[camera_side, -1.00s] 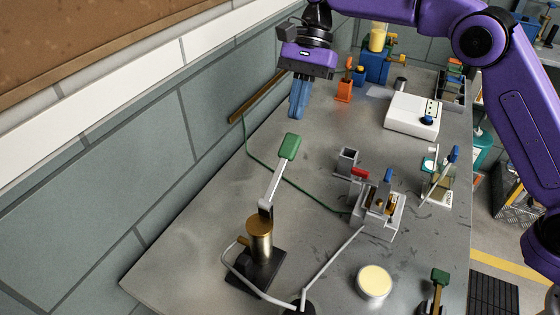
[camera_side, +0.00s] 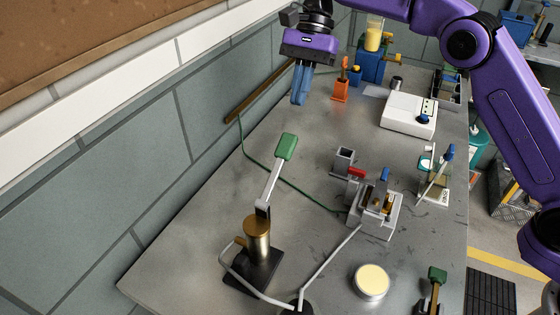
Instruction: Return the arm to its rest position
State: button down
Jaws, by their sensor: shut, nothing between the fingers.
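My gripper (camera_side: 300,98) hangs above the far left part of the grey bench (camera_side: 200,252), near the tiled wall. Its blue fingers point down, are shut together, and hold nothing. They are clear of the objects around them. In the picture, the orange holder stands to their right and the green-handled lever lies below them.
A lever with a green handle (camera_side: 286,146) rises from a brass cylinder (camera_side: 256,240). A grey clamp fixture (camera_side: 374,210), a pale round dish (camera_side: 371,281) and a white box (camera_side: 407,117) stand on the bench. An orange holder (camera_side: 340,91) and blue stand (camera_side: 371,66) are farther back.

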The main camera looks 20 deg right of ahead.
jog(key=s+d+n+t+h, duration=0.1)
jog(key=s+d+n, duration=0.35)
jog(key=s, duration=0.45)
jog(key=s+d+n+t+h, duration=0.1)
jog(key=s+d+n+h, duration=0.1)
jog(key=s+d+n, duration=0.5)
jog(key=s+d+f+n+t, duration=0.1)
jog(key=s+d+f+n, duration=0.2)
jog(key=s+d+n, duration=0.2)
jog(key=s+d+f+n+t, duration=0.1)
jog(key=s+d+f+n, duration=0.3)
jog(key=s+d, duration=0.5)
jog(key=s+n, duration=0.1)
jog(key=s, duration=0.4)
jog(key=shift+s+d+f+h, duration=0.25)
jog(key=shift+d+f+h, duration=0.05)
jog(key=shift+d, duration=0.1)
